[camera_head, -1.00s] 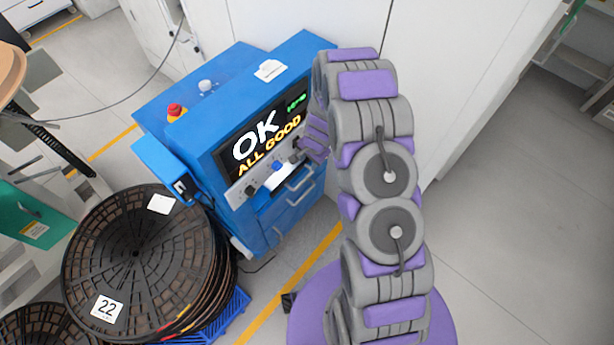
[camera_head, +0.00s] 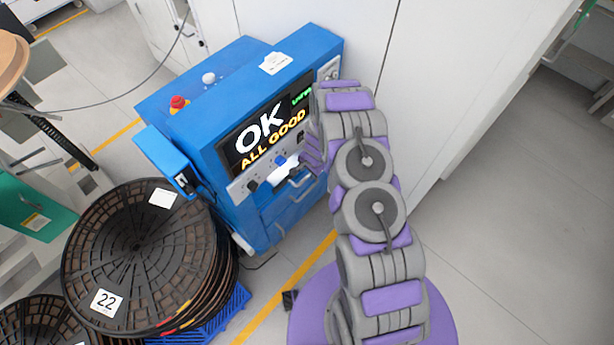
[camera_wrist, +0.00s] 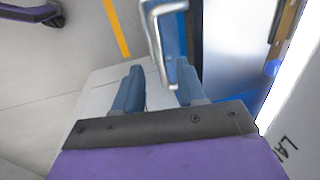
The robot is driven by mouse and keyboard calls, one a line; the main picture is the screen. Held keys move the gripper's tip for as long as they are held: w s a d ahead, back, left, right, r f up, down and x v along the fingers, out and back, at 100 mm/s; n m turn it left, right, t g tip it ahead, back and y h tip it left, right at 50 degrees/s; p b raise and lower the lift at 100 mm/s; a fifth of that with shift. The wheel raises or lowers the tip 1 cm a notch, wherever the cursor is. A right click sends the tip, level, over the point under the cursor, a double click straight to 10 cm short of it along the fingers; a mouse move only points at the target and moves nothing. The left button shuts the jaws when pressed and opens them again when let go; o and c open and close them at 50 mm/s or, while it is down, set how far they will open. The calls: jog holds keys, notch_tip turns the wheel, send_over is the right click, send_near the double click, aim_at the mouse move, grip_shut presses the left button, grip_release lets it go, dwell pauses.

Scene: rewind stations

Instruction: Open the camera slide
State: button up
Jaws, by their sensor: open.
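The blue machine (camera_head: 225,130) stands left of my arm in the head view, with a lit screen (camera_head: 265,125) reading OK ALL GOOD. Metal handles (camera_head: 302,181) show on its front, below the screen. I cannot tell for sure which part is the camera slide. In the wrist view my gripper (camera_wrist: 160,68) is open. A bright metal handle (camera_wrist: 153,28) reaches down to between its blue fingertips; I cannot tell whether they touch it. In the head view my arm hides part of the machine's right front, and the fingertips are not clear.
A stack of black reels (camera_head: 135,255) stands on a blue pallet (camera_head: 215,322) left of the machine. A white cabinet wall (camera_head: 365,60) stands behind. The grey floor (camera_head: 510,230) to the right is clear.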

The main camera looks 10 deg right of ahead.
aim_at(306, 177)
jog(key=shift+w+a+f, duration=0.15)
jog(key=shift+w+f, duration=0.05)
jog(key=shift+f, duration=0.9)
jog(key=shift+w+a+f, duration=0.15)
jog(key=shift+w+f, duration=0.05)
jog(key=shift+f, duration=0.9)
grip_shut()
